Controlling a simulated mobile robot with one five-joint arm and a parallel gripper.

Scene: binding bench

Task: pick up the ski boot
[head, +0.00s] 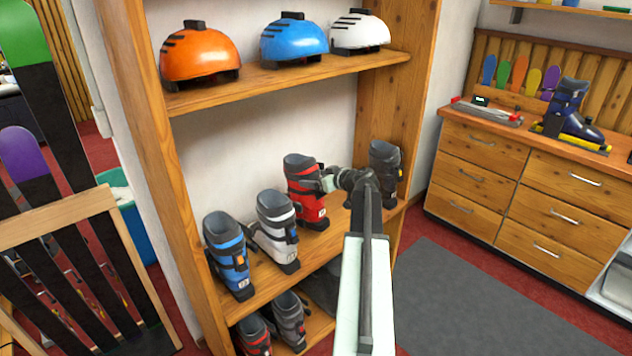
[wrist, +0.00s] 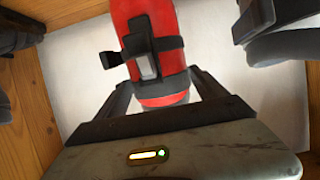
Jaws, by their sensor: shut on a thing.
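A red ski boot (head: 302,175) with black and grey parts is in the middle row of the wooden shelf unit. My gripper (head: 327,183) reaches it from the right and is shut on it. In the wrist view, the red boot (wrist: 150,45) stands between the two dark fingers (wrist: 165,85), its black strap and grey buckle facing me. Part of the boot is hidden behind my gripper. I cannot tell whether its sole touches the shelf board.
A white boot (head: 275,225) and a blue boot (head: 227,250) stand left of it; a dark grey boot (head: 384,170) stands right. Orange (head: 200,55), blue (head: 294,40) and white (head: 360,32) helmets sit above. A drawer bench (head: 530,165) is at right. Grey mat (head: 470,310) is clear.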

